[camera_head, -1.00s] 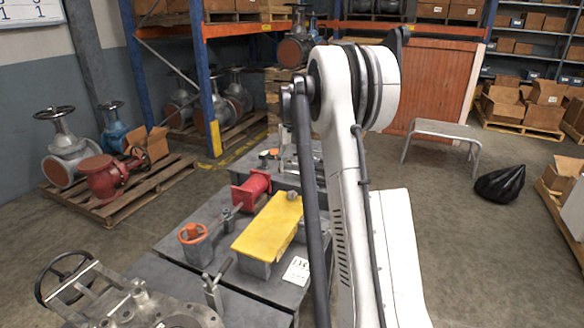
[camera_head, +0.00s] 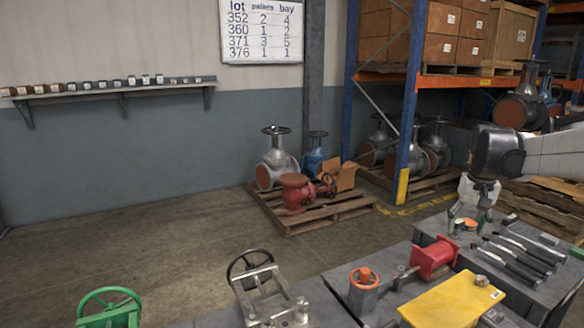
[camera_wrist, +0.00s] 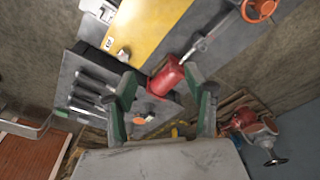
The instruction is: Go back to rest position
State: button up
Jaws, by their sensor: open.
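My gripper (camera_head: 469,213) is at the right of the head view, hanging from my white and dark arm above the grey workbench (camera_head: 338,284). In the wrist view my gripper (camera_wrist: 166,104) shows two green-edged fingers spread wide, with nothing held between them. The red cylinder part (camera_head: 434,257) lies on the bench below and left of the gripper; in the wrist view it (camera_wrist: 166,78) shows beyond the fingers. An orange round piece (camera_head: 470,225) shows by the fingertips in the head view; I cannot tell whether they touch it.
A yellow plate (camera_head: 453,303), an orange handwheel (camera_head: 364,277) and several dark tools (camera_head: 512,262) lie on the bench. A pallet (camera_head: 330,212) holds valves by the wall. An orange-beamed rack (camera_head: 425,79) stands behind. The floor at left (camera_head: 130,240) is clear.

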jog(key=s+a+r+n+t+p, duration=0.1)
jog(key=s+a+r, duration=0.2)
jog(key=s+a, duration=0.5)
jog(key=s+a+r+n+t+p, duration=0.1)
jog(key=s+a+r+t, duration=0.15)
jog(key=s+a, duration=0.45)
jog(key=s+a+f+n+t+p, duration=0.2)
jog(key=s+a+f, duration=0.2)
jog(key=s+a, duration=0.8)
notch_tip(320, 180, down, 19)
jog(key=b, duration=1.9)
jog(key=shift+s+a+y, duration=0.25)
jog(key=shift+s+y, duration=0.15)
jog(key=shift+s, duration=0.05)
